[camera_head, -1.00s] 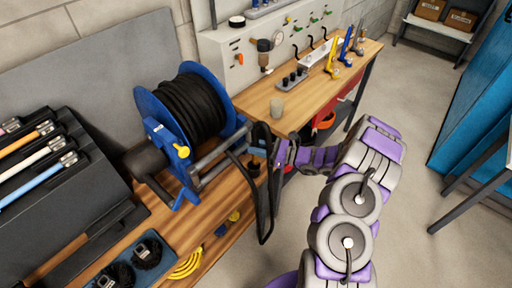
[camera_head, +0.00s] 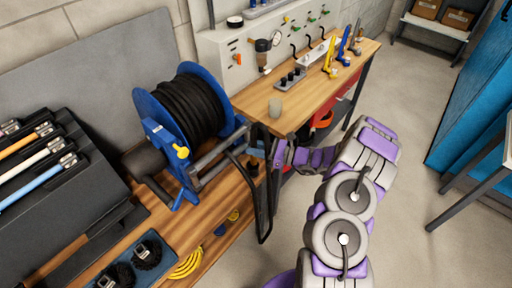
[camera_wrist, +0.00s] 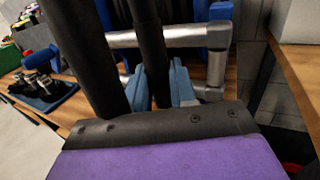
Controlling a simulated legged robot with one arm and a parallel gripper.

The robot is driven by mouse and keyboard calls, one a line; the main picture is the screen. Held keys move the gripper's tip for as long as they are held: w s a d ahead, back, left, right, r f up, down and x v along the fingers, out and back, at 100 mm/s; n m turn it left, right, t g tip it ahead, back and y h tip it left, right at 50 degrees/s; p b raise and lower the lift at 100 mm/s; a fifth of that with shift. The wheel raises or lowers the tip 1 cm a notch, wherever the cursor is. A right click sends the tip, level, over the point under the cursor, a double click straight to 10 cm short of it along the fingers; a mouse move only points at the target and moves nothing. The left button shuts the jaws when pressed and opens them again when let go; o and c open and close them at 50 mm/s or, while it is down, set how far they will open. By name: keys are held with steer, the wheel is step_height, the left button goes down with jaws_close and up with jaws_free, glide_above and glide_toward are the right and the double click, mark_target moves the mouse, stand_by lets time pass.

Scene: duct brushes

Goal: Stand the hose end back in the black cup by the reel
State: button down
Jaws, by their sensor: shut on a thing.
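The blue reel (camera_head: 150,108) with wound black hose (camera_head: 190,105) stands on the wooden bench at left. A loose length of hose (camera_head: 264,210) hangs in a loop beside the bench edge, under my gripper (camera_head: 262,146). My gripper is shut on the black hose at the reel's right side. In the wrist view, the hose (camera_wrist: 150,50) passes between the two blue-grey fingers (camera_wrist: 158,88), and a second thick black length runs left of them. A small dark shape, seemingly the black cup (camera_head: 253,166), shows on the bench just below-left of my gripper. The hose's tip is hard to make out.
The reel's metal bar (camera_head: 215,152) is close to my gripper. A brush rack (camera_head: 50,200) and a blue tray (camera_head: 165,246) are at left.

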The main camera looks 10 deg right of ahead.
steer(key=shift+a+f+b, duration=0.1)
steer(key=shift+f+b, duration=0.75)
steer(key=shift+f, duration=1.75)
steer(key=c, duration=0.8)
jaws_free()
steer(key=p+v, duration=0.3)
steer(key=v, duration=1.4)
steer(key=shift+d, duration=0.3)
